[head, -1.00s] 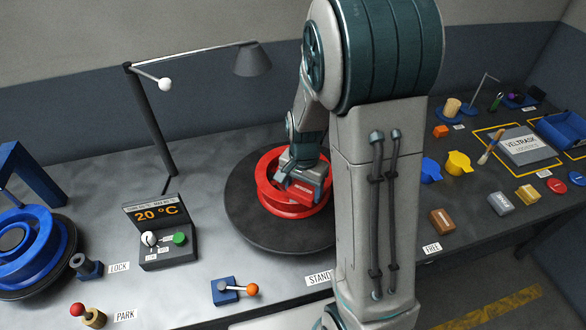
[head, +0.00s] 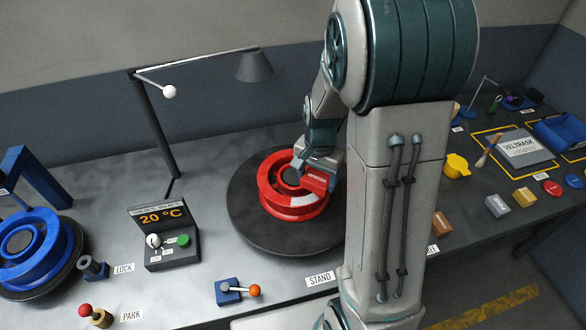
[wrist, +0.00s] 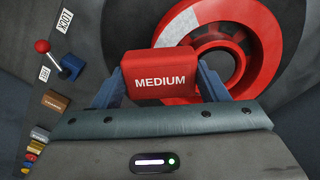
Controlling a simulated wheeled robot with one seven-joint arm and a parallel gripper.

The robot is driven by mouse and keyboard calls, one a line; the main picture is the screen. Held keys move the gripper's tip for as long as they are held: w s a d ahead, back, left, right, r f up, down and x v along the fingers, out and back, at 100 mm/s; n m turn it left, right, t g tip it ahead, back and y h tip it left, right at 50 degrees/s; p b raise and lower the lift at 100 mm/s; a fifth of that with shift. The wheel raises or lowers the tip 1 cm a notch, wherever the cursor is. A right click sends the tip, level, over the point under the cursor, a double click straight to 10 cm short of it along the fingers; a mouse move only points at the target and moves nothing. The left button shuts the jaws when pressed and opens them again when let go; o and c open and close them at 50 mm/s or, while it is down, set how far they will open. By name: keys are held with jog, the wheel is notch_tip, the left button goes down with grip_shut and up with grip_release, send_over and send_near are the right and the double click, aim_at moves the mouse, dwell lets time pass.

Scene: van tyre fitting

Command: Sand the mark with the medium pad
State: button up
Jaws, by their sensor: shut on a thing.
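A red wheel (head: 272,205) lies flat on the dark round turntable of the stand (head: 250,232). A pale grey-white mark (head: 303,201) shows on its near rim; it also appears at the top of the wrist view (wrist: 183,27). My gripper (head: 320,164) is over the wheel's right side, shut on the red medium pad (head: 317,180). The pad's label "MEDIUM" faces the wrist camera (wrist: 160,80), with a blue jaw on each side. The pad is beside the mark, to its upper right in the head view. I cannot tell whether it touches the rim.
A lamp on a dark post (head: 157,135) and a 20 °C display box (head: 172,236) stand left of the turntable. A lever with an orange knob (head: 254,291) is in front. A blue wheel (head: 28,250) is far left. Several blocks and a Veltrask box (head: 522,150) are right.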

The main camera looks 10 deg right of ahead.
jog(key=shift+r+p, duration=0.6)
jog(key=shift+r, duration=0.8)
